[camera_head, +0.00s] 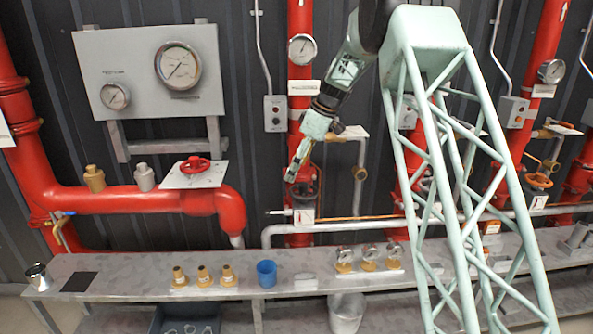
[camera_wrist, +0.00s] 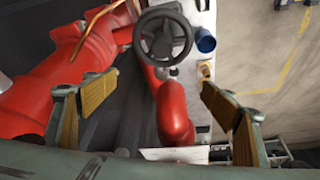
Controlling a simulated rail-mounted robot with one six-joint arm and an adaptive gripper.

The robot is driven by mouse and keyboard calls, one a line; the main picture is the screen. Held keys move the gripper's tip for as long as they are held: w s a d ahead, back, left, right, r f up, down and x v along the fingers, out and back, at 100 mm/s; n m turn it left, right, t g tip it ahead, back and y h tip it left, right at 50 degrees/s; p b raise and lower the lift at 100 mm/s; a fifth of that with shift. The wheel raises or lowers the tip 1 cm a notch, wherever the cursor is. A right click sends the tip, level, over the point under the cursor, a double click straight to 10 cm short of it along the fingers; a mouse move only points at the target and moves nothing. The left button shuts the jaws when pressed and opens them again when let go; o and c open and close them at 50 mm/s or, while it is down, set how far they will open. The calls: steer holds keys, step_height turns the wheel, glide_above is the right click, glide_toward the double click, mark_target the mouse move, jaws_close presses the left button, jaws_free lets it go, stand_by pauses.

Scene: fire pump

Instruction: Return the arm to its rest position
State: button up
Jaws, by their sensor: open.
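My gripper (camera_head: 294,170) hangs from the arm near the middle of the head view, in front of a red vertical pipe and above the bench. In the wrist view my gripper (camera_wrist: 157,84) shows its two tan-padded fingers spread wide apart. Nothing is between them. A dark handwheel (camera_wrist: 165,36) lies beyond the fingertips in that view, with a red pipe (camera_wrist: 172,105) below it. I cannot tell from these views how far the fingers are from the pipe.
The grey bench (camera_head: 120,268) holds a blue cup (camera_head: 266,274), brass fittings (camera_head: 203,277) and a metal cup (camera_head: 38,277). A gauge panel (camera_head: 150,72) and a red handwheel (camera_head: 195,165) are at left. My green lattice column takes up the right.

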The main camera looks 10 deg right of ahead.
stand_by(0.3)
steer(key=s+r+m+h, duration=0.1)
steer(key=s+r+m, duration=0.1)
steer(key=s+r, duration=0.7)
steer(key=s+r+m, duration=0.2)
steer(key=s+r, duration=0.3)
steer(key=s, duration=0.8)
steer(key=s+r+m+h, duration=0.1)
steer(key=s+r+m, duration=0.1)
steer(key=s+r, duration=0.7)
steer(key=s+d+f+m, duration=0.1)
steer(key=s+f+m, duration=0.1)
steer(key=s, duration=1.1)
steer(key=s+f+m+t+h, duration=0.1)
steer(key=s+f+m, duration=0.1)
steer(key=s, duration=1.1)
steer(key=s+d+f+m+t+h, duration=0.1)
steer(key=s+f+m, duration=0.1)
steer(key=s, duration=1.1)
steer(key=shift+s+d+f+m, duration=0.3)
steer(key=shift+s+f, duration=0.1)
steer(key=shift+f, duration=0.1)
steer(key=shift+o, duration=0.4)
steer(key=shift+w+r, duration=0.1)
